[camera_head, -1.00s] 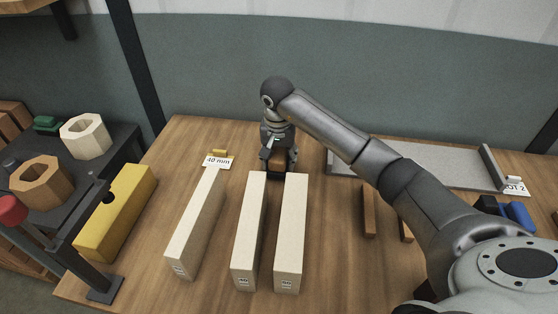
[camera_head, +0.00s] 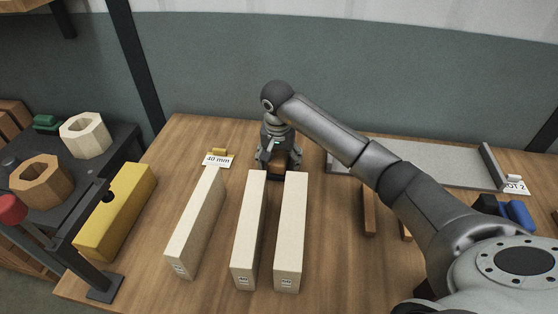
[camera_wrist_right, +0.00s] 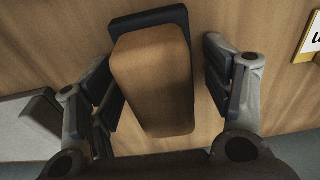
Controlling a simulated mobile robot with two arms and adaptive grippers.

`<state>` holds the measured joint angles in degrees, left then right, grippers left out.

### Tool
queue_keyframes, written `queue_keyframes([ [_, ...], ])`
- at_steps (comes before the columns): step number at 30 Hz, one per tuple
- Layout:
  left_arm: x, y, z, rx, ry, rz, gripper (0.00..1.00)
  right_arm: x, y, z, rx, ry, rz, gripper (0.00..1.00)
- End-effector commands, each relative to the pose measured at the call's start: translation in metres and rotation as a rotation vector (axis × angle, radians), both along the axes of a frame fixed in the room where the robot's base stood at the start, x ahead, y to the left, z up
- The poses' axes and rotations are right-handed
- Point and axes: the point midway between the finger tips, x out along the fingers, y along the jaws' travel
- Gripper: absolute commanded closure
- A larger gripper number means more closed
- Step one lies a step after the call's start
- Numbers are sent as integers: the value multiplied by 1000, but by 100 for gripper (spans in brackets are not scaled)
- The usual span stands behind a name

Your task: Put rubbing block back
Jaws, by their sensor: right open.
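The rubbing block (camera_head: 284,161), brown wood with a black pad, is on the table behind the pale beams. My left gripper is in neither view.
Several pale beams (camera_head: 249,225) stretch toward the front edge, just before the block. A "40 mm" card (camera_head: 218,160) stands left. A grey tray (camera_head: 430,163) is at right, with brown strips (camera_head: 368,210) before it. A yellow block (camera_head: 117,210) lies far left.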

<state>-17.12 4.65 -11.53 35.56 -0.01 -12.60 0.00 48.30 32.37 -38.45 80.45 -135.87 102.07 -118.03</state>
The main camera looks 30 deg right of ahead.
Motion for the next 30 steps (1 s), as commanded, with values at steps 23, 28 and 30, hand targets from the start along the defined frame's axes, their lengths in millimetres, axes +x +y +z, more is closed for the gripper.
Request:
queue_keyframes([
  [23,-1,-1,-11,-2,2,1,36,-11,8,119,0,0,0,27],
  [28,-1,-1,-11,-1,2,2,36,-12,8,122,0,1,0,27],
  [30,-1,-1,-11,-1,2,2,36,-12,8,121,0,1,0,27],
])
